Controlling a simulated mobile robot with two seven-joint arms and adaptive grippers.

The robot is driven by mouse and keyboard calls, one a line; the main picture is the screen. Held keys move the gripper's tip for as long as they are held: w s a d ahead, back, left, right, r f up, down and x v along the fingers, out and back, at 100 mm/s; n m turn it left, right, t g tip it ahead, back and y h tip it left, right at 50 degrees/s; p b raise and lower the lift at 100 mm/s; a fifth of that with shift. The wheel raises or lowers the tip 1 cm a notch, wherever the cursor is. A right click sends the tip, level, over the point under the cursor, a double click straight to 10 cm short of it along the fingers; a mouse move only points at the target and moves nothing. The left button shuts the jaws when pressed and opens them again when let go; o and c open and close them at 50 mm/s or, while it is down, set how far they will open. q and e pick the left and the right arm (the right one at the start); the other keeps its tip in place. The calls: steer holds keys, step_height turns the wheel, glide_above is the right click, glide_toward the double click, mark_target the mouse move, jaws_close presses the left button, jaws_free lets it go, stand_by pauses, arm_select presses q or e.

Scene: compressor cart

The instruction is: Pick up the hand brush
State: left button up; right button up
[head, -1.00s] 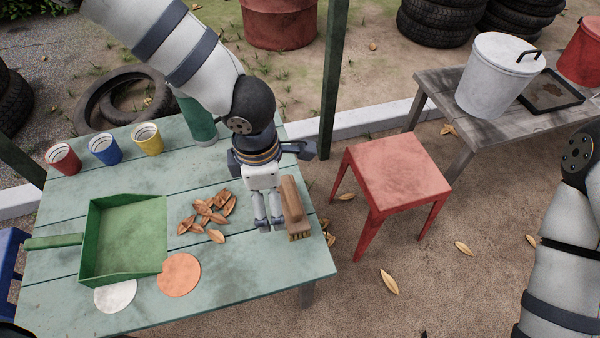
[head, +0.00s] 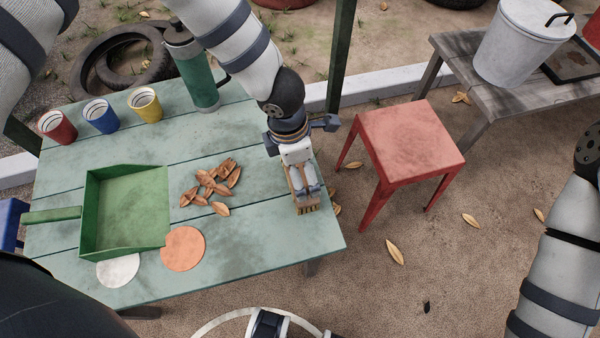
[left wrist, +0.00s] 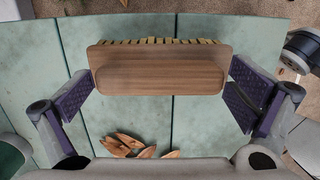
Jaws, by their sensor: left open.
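The hand brush (head: 307,207) lies near the right edge of the green table, mostly covered by my left gripper in the head view. In the left wrist view its wooden back (left wrist: 160,72) spans the middle, with pale bristles along the far side. My left gripper (head: 305,190) is above the brush, its arm reaching down from the top. It is open, with one finger pad off each end of the brush and gaps between (left wrist: 160,98). My right arm shows at the right edge of the head view, but its gripper is out of view.
A green dustpan (head: 125,215), dry leaves (head: 212,185), two round coasters (head: 183,248), three cups (head: 100,115) and a green flask (head: 195,75) are on the table (head: 260,240). A red stool (head: 410,140) stands close to its right.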

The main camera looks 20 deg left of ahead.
arm_select(q)
steer(key=c, duration=0.8)
